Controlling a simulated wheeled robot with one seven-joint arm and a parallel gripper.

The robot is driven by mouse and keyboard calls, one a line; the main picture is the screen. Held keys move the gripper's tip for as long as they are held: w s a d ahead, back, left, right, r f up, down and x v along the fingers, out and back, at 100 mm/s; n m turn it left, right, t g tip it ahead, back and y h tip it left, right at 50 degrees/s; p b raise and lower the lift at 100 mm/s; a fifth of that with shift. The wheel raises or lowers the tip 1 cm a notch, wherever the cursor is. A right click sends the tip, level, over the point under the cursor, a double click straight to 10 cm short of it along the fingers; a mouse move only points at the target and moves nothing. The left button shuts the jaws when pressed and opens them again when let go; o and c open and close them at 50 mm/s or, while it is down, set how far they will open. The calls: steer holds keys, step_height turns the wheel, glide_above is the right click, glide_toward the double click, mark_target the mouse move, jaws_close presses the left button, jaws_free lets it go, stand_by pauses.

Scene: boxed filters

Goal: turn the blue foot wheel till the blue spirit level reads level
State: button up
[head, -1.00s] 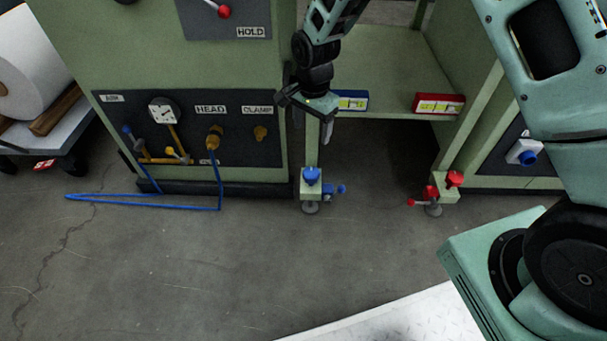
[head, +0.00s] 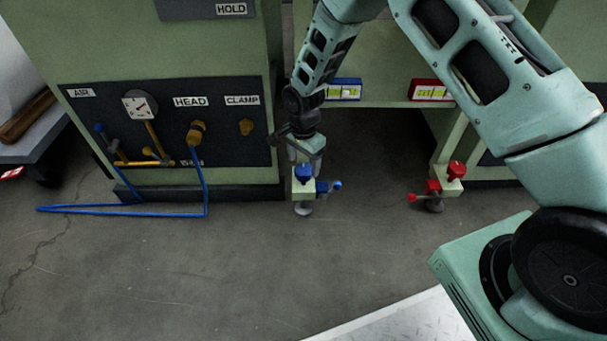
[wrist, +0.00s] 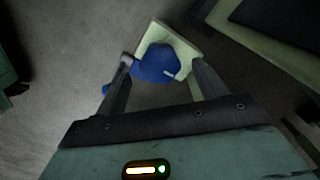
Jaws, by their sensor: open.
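The blue foot wheel (head: 303,173) sits on top of a pale green foot block at the cabinet's near corner, and it also shows in the wrist view (wrist: 157,64). A blue side knob (head: 336,185) sticks out to its right. My gripper (head: 306,160) is open, pointing down just above the wheel. In the wrist view its two fingers (wrist: 160,75) stand apart, with the wheel ahead between them. Contact cannot be told. The blue spirit level (head: 344,89) lies on the shelf edge behind my wrist, partly hidden on its left. Its bubble is too small to read.
A red spirit level (head: 432,90) lies on the same shelf edge to the right. A red foot wheel (head: 456,170) with a red knob stands on the right foot. A blue hose (head: 120,209) lies on the floor at left. The floor in front is clear.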

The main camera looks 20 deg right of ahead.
mark_target(304, 169)
steer(key=shift+f+b, duration=0.5)
steer(key=shift+f, duration=1.05)
steer(key=c, duration=1)
steer(key=shift+o, duration=0.2)
